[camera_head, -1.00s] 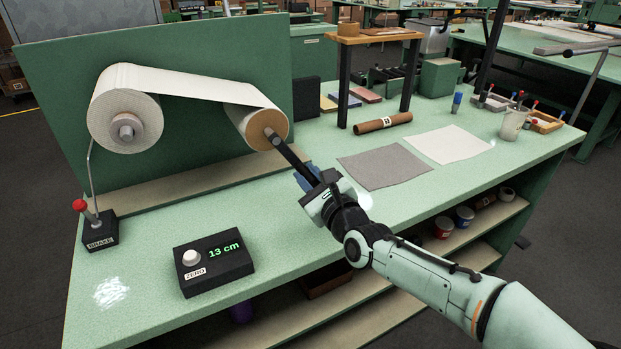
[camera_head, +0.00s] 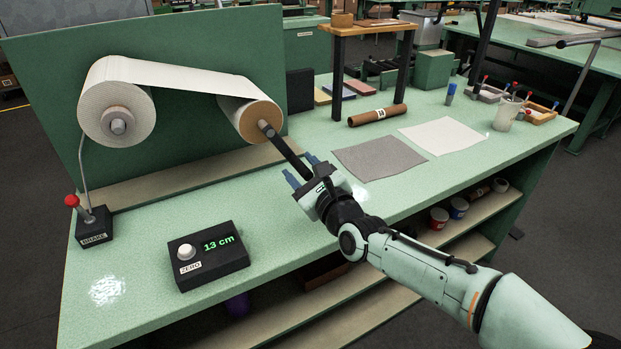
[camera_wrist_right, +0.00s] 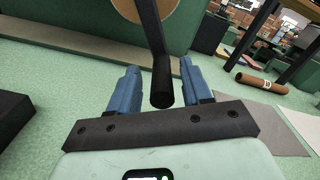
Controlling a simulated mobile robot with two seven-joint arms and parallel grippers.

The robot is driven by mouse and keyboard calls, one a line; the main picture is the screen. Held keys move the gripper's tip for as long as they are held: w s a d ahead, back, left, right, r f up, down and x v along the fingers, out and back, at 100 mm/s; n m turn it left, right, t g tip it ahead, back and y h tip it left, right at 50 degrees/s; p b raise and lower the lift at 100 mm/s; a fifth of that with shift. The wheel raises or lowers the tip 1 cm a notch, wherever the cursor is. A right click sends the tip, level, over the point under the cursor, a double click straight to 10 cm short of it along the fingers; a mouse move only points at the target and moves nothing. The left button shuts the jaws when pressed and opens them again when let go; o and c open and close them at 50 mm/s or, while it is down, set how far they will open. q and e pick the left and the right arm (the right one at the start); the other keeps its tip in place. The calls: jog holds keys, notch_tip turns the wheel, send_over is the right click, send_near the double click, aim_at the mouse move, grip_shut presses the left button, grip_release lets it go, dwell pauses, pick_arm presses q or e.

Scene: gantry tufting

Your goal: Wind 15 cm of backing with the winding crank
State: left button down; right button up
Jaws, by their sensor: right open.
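The winding crank (camera_head: 285,150) is a black bar running from the hub of the right-hand roll (camera_head: 251,117) toward my right gripper. White backing (camera_head: 170,76) spans from the large left roll (camera_head: 116,108) to this smaller roll. The counter box (camera_head: 211,255) reads 13 cm in green. My right gripper (camera_head: 302,168) is open at the crank's near end. In the right wrist view the crank's end (camera_wrist_right: 161,92) lies between the two blue fingers, with gaps on both sides. My left gripper does not show.
A red-knobbed brake lever (camera_head: 89,219) stands at the bench's left. A ZERO knob (camera_head: 186,251) is on the counter box. Grey cloth (camera_head: 378,157), white cloth (camera_head: 443,136) and a brown tube (camera_head: 377,115) lie to the right. The front bench top is mostly clear.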

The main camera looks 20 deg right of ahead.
jog(key=s+d, duration=0.1)
jog(key=s, duration=1.2)
jog(key=shift+s, duration=0.1)
